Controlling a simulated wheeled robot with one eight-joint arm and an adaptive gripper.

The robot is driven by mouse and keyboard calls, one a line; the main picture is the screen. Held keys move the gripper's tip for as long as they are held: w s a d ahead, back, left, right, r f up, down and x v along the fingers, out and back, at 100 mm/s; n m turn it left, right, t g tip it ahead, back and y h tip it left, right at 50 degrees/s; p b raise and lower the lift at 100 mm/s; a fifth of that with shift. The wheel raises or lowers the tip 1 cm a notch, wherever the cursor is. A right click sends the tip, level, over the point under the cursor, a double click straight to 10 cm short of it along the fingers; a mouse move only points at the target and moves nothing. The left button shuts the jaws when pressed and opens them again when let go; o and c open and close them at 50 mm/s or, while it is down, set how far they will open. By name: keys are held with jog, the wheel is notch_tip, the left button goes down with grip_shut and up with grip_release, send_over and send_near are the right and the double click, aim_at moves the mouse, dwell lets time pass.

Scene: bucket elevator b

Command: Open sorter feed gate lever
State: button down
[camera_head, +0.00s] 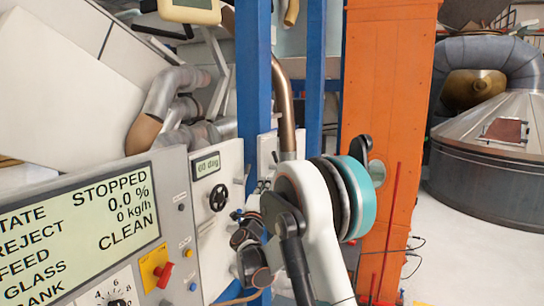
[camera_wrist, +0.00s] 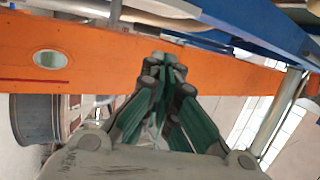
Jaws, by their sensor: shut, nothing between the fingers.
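I cannot make out the sorter feed gate lever for sure in either view. In the head view a pale panel with a small display reading "60 deg" (camera_head: 207,166) carries a black handwheel (camera_head: 219,197). My white and teal arm stands in front of the area to the right of that panel and hides part of it. My gripper (camera_wrist: 164,66) shows in the wrist view, its green-padded fingers drawn together at the tips with nothing held. It points toward an orange beam or column (camera_wrist: 108,62); I cannot tell the gap. I cannot pick out its fingertips in the head view.
A control screen (camera_head: 80,235) reads STOPPED, 0.0 %, 0 kg/h and CLEAN. A red button on a yellow plate (camera_head: 156,270) is beside it. Blue posts (camera_head: 253,80) and the orange column (camera_head: 385,70) stand close to my arm. Open floor (camera_head: 460,240) lies at right, before a large metal vessel (camera_head: 490,165).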

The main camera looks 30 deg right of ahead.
aim_at(275, 158)
jog(key=shift+d+f, duration=0.1)
jog(key=shift+d, duration=0.05)
jog(key=p+x, duration=0.1)
jog(key=x, duration=1.3)
jog(key=shift+d+p, duration=0.1)
jog(key=shift+p, duration=0.2)
jog(key=shift+d+r+g, duration=0.1)
jog(key=shift+r+g, duration=0.25)
jog(key=shift+g, duration=0.05)
